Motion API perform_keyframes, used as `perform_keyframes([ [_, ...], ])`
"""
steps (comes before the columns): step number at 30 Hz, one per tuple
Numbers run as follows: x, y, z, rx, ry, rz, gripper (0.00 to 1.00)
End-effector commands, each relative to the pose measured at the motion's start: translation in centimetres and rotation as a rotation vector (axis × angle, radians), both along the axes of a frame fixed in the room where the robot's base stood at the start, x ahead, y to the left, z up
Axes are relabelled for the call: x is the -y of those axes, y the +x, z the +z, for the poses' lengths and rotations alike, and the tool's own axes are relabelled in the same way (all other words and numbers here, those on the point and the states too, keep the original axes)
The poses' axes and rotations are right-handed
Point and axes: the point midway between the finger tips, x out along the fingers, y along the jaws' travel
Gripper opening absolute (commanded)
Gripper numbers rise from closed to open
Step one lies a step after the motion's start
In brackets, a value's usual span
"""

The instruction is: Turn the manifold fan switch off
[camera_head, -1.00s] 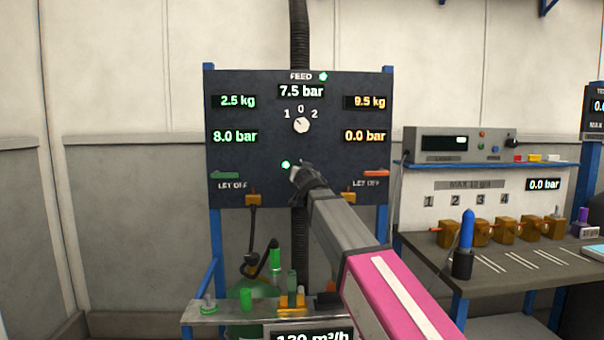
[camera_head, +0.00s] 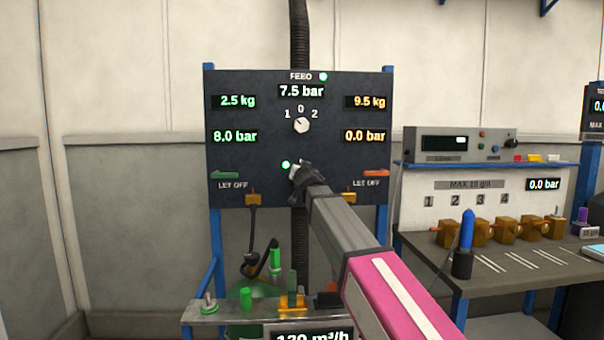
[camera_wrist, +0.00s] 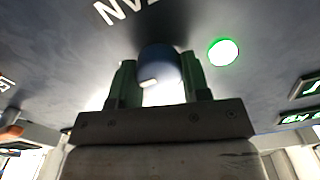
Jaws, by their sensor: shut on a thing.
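The dark panel (camera_head: 260,165) stands in front of me. The fan switch is a dark round knob (camera_wrist: 160,66) with a short white mark, low in the middle of the panel. In the wrist view my gripper (camera_wrist: 160,90) has one green finger on each side of the knob and is shut on it. In the head view my gripper (camera_head: 297,173) covers most of the knob. A lit green lamp (camera_head: 286,164) sits beside the switch, and it also shows lit in the wrist view (camera_wrist: 223,52). The lettering by the knob is partly cut off.
A feed selector dial (camera_head: 301,125) sits above my gripper. A green lever (camera_head: 225,175) and an orange lever (camera_head: 376,174) flank it. A metal bench (camera_head: 205,312) with valves is below. A workbench (camera_head: 430,250) with brass blocks stands right.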

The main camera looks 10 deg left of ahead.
Motion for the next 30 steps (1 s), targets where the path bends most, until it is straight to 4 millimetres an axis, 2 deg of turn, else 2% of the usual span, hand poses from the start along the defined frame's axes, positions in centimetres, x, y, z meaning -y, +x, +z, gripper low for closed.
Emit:
perform_keyframes([
  [11,-0.07,-0.04,0.02,0.050,-0.196,-0.001,0.20],
  [30,-0.30,-0.10,-0.06,0.202,-0.780,0.000,0.20],
])
